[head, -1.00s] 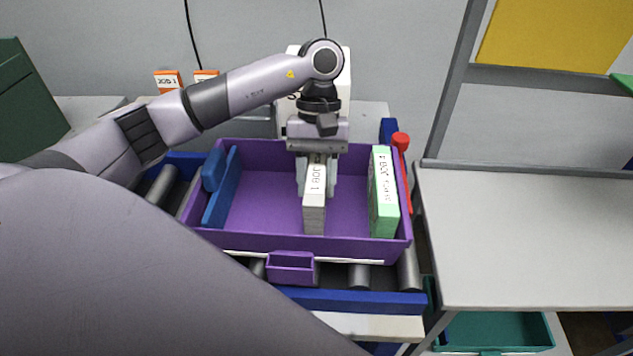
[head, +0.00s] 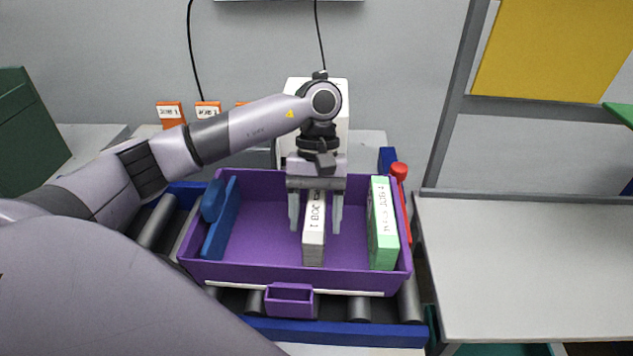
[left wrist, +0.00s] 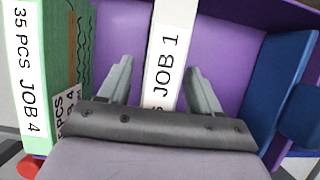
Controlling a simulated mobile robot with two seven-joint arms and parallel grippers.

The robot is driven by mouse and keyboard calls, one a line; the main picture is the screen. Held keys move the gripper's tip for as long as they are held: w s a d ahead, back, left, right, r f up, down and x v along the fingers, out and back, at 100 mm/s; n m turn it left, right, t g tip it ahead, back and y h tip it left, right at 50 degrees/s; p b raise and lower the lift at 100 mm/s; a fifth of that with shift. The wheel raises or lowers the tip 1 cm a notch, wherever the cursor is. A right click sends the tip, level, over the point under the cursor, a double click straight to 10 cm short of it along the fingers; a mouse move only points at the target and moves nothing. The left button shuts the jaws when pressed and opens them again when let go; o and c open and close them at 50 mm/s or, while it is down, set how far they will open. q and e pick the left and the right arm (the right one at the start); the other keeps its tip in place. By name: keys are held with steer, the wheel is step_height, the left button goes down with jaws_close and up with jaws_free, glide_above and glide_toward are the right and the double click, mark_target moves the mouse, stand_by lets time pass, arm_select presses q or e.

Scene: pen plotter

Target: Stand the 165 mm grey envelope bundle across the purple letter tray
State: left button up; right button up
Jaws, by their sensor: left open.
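The grey envelope bundle (head: 314,243), labelled JOB 1, stands on edge inside the purple letter tray (head: 262,274), right of the tray's middle. Its label also shows in the left wrist view (left wrist: 163,68). My left gripper (head: 315,226) is above and around the far part of the bundle. Its fingers are open, one on each side, with visible gaps to the bundle in the left wrist view (left wrist: 156,80). The bundle's far end is hidden under the gripper in the head view. My right gripper is not in view.
A green bundle (head: 383,235) stands along the tray's right wall. A blue paddle-like piece (head: 222,222) stands at its left. The tray sits on a roller conveyor (head: 360,308) with blue rails. A grey table (head: 530,260) is to the right. Orange boxes (head: 170,113) stand behind.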

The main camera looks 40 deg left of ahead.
arm_select(q)
steer(key=v, duration=1.2)
steer(key=shift+p, duration=0.3)
steer(key=shift+s, duration=0.15)
